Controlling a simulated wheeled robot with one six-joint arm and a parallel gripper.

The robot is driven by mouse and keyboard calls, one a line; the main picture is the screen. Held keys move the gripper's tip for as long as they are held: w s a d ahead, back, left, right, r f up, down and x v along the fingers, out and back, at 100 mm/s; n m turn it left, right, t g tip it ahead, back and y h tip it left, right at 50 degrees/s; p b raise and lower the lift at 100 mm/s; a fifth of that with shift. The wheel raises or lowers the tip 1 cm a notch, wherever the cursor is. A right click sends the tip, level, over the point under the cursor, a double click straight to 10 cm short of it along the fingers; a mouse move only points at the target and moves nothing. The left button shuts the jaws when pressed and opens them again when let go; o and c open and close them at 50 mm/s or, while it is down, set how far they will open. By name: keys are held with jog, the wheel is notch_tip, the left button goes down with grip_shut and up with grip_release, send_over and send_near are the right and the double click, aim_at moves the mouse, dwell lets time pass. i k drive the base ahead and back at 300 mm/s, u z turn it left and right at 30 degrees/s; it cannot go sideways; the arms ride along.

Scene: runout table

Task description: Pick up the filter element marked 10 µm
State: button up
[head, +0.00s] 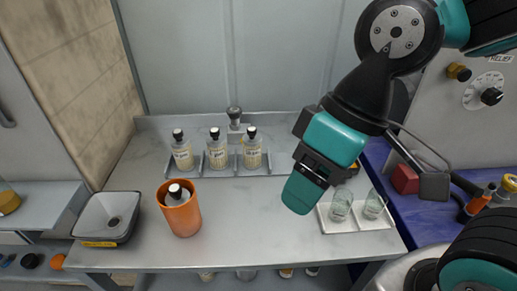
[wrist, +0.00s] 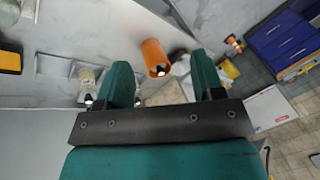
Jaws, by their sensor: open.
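I cannot make out a filter element marked 10 µm in either view; no such marking is readable. My gripper (head: 303,190) hangs above the right part of the grey table (head: 255,225), left of the tray with glasses. In the wrist view its two teal fingers stand apart with nothing held between them (wrist: 163,85). An orange cylindrical cup (head: 182,215) stands on the table at the left, with a white, black-capped bottle (head: 177,193) inside. The cup also shows beyond the fingers in the wrist view (wrist: 155,57).
Several labelled bottles (head: 217,154) stand in a rack at the back. A white tray (head: 360,226) holds two glasses (head: 341,205) at the right. A blue surface with a red block (head: 405,179) lies farther right. The table's middle is clear.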

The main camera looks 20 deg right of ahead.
aim_at(251, 141)
jog(key=u, duration=0.55)
jog(key=k, duration=1.3)
jog(key=u, duration=0.6)
jog(key=i, duration=1.7)
jog(key=z, duration=1.25)
jog(key=i, duration=0.6)
jog(key=z, duration=0.4)
